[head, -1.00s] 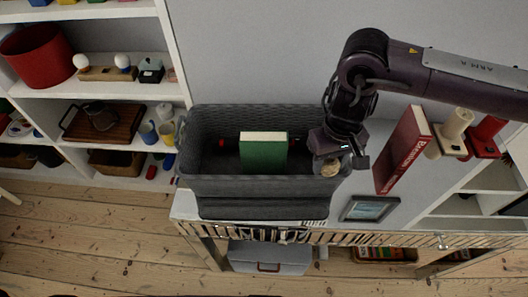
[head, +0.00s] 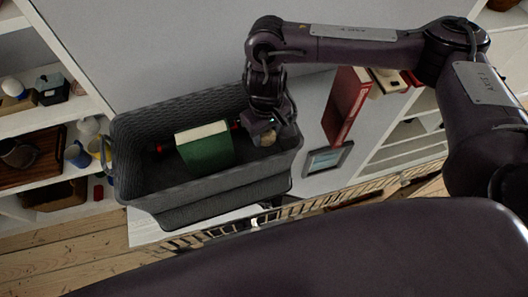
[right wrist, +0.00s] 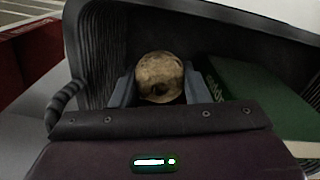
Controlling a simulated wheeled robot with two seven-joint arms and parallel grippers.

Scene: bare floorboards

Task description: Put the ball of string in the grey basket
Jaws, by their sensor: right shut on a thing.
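The ball of string (head: 268,140) is a small tan ball, held between the fingers of my right gripper (head: 266,136). In the right wrist view the ball (right wrist: 160,77) sits between both fingertips, with the basket's dark woven wall close behind it. The grey basket (head: 225,182) stands on a white surface, and my right gripper is at its right end, inside the rim outline as seen from above. I cannot tell whether the ball touches the basket floor. My left gripper is not in view.
A green book (head: 207,150) stands in the basket, left of my gripper; it also shows in the right wrist view (right wrist: 262,95). A red binder (head: 346,105) and a small picture frame (head: 328,159) are to the right. Shelves with objects stand at the left.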

